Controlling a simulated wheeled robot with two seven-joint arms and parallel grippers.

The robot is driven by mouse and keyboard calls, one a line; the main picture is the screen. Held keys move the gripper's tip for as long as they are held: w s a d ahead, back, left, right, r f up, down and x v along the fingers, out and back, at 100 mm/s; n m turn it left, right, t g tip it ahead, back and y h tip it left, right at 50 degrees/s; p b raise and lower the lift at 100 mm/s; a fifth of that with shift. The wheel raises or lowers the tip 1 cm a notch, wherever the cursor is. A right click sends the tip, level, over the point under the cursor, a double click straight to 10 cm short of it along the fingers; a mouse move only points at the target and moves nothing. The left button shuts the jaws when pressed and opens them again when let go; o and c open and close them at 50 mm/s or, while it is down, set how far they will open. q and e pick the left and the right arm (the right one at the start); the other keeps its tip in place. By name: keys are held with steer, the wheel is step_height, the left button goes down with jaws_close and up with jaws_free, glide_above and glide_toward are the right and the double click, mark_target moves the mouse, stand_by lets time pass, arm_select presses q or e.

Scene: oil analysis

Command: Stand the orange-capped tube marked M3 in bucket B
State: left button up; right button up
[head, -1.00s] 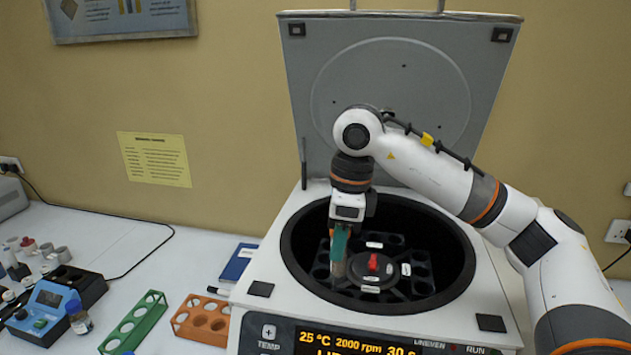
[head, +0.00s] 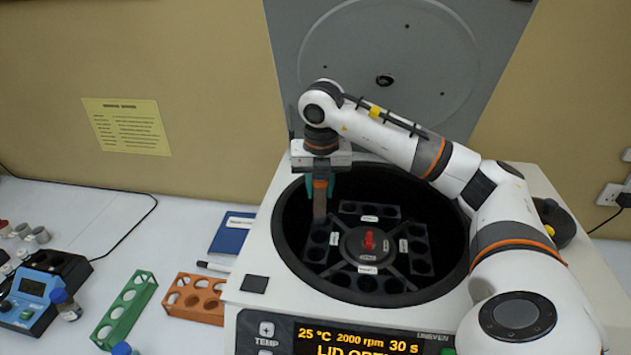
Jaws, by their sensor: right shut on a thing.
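My right gripper (head: 320,187) is shut on an orange-capped tube (head: 319,206). The teal fingers are on either side of the cap, and the tube hangs upright, its body brownish. The tube is over the back-left part of the open centrifuge bowl (head: 290,235), near the left and back buckets. The bowl holds a rotor with a red knob (head: 369,240) and several dark buckets with holes, such as the back one (head: 350,208) and the right one (head: 421,268). Their labels are too small to read, so I cannot tell which is B. The tube's marking is unreadable. My left gripper is out of view.
The centrifuge lid (head: 390,60) stands open behind. Left of the centrifuge are an orange rack (head: 196,300), a green rack (head: 125,310), a blue notebook (head: 232,233) and a blue device (head: 30,300).

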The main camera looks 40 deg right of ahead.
mark_target(319, 222)
step_height(319, 222, down, 4)
steer(key=shift+w+d+r+b, duration=0.1)
steer(key=shift+w+r+b, duration=0.05)
steer(key=shift+b, duration=0.9)
steer(key=shift+f+b, duration=2.5)
steer(key=shift+f, duration=0.95)
steer(key=o, duration=1)
steer(key=shift+o, duration=0.2)
steer(key=shift+r, duration=0.1)
